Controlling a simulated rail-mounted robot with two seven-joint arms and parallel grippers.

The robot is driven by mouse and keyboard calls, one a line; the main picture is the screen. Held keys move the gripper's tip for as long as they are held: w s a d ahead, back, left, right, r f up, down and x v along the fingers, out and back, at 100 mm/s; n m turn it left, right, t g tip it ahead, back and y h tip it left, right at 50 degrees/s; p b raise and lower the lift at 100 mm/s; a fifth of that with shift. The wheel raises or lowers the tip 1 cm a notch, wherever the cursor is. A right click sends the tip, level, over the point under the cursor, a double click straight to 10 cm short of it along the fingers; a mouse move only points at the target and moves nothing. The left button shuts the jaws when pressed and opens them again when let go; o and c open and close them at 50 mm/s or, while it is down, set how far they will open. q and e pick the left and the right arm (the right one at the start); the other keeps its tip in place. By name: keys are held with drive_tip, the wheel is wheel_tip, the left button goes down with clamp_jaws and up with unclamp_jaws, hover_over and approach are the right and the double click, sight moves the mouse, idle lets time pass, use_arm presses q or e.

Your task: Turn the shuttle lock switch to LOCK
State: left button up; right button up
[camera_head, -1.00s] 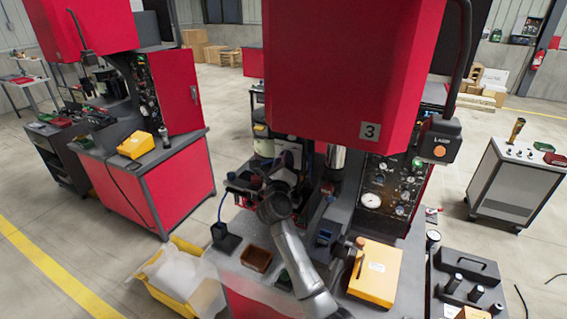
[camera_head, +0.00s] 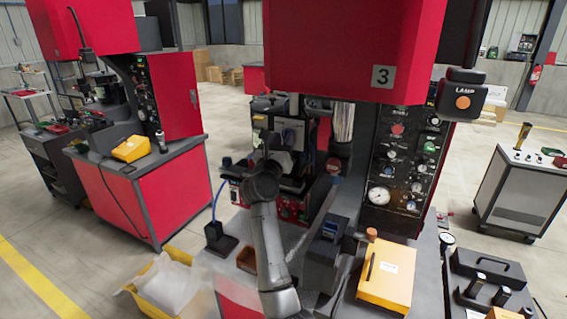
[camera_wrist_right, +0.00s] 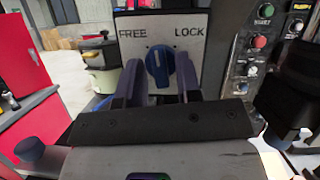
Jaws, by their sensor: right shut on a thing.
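The shuttle lock switch is a blue knob (camera_wrist_right: 157,62) on a pale plate (camera_wrist_right: 190,20) marked FREE at left and LOCK at right, in the right wrist view. Its grip bar stands close to upright between the two words, with its top leaning slightly toward FREE. My right gripper (camera_wrist_right: 159,77) is shut on the knob, with one blue-grey finger on each side. In the head view my right arm (camera_head: 268,235) reaches up into the machine's working area, and its fingertips and the switch are hard to make out there. My left gripper is not in view.
A control panel (camera_head: 402,165) with a gauge and buttons stands right of the arm. A yellow box (camera_head: 386,275) and a dark blue block (camera_head: 325,255) sit on the bench. The red upper housing (camera_head: 350,45) hangs above. A yellow bin (camera_head: 165,285) stands at lower left.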

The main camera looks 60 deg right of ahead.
drive_tip(key=m+g+b, duration=0.2)
drive_tip(key=m+b, duration=0.2)
drive_tip(key=m+g+b, duration=0.2)
drive_tip(key=m+b, duration=0.2)
drive_tip(key=m+g+b, duration=0.2)
drive_tip(key=m+b, duration=0.2)
drive_tip(key=m, duration=0.1)
drive_tip(key=shift+w+g+y, duration=0.2)
drive_tip(key=shift+g+y, duration=0.2)
drive_tip(key=shift+m+g+b, duration=0.3)
drive_tip(key=shift+m+b, duration=0.1)
drive_tip(key=shift+m, duration=0.4)
drive_tip(key=shift+m+y, duration=0.3)
clamp_jaws()
